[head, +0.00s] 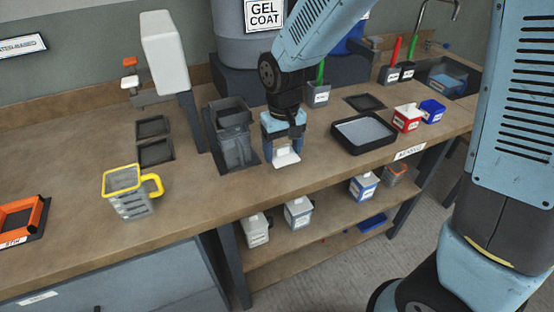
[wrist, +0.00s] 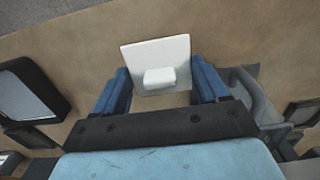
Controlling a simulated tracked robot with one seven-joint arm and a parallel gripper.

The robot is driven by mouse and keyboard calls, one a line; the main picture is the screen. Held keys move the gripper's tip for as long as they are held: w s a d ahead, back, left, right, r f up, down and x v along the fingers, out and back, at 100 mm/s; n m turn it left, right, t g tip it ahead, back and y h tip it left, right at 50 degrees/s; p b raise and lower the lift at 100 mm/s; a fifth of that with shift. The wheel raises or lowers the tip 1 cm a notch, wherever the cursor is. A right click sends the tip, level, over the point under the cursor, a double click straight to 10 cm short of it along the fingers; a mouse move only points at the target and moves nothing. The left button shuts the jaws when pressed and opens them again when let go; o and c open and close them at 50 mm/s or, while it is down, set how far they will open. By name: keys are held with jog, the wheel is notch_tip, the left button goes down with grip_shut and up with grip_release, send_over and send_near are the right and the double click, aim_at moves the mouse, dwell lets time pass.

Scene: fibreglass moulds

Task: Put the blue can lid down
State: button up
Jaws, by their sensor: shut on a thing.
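A white square lid with a block-shaped knob (head: 286,161) is at my gripper (head: 284,151), low over the bench. My gripper is shut on the lid. In the wrist view the lid (wrist: 158,55) shows tilted, just past and between the two blue fingers (wrist: 163,88). I cannot tell whether its lower edge touches the bench. A blue can (head: 432,111) stands at the right of the bench, beside a red can (head: 407,118) with a white top.
A dark tray (head: 364,150) lies right of my gripper, and a grey holder (head: 231,135) stands close on its left. A yellow-handled jug (head: 128,193) is further left. The bench (head: 225,195) in front of my gripper is clear to its edge.

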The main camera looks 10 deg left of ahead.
aim_at(278, 170)
jog(key=shift+w+a+f, duration=0.1)
jog(key=shift+a+f, duration=0.55)
jog(key=shift+f, duration=1.6)
jog(key=shift+f, duration=0.1)
jog(key=o, duration=1)
jog(key=shift+o, duration=0.2)
notch_tip(278, 170, up, 12)
jog(key=shift+r, duration=0.1)
jog(key=shift+d, duration=0.1)
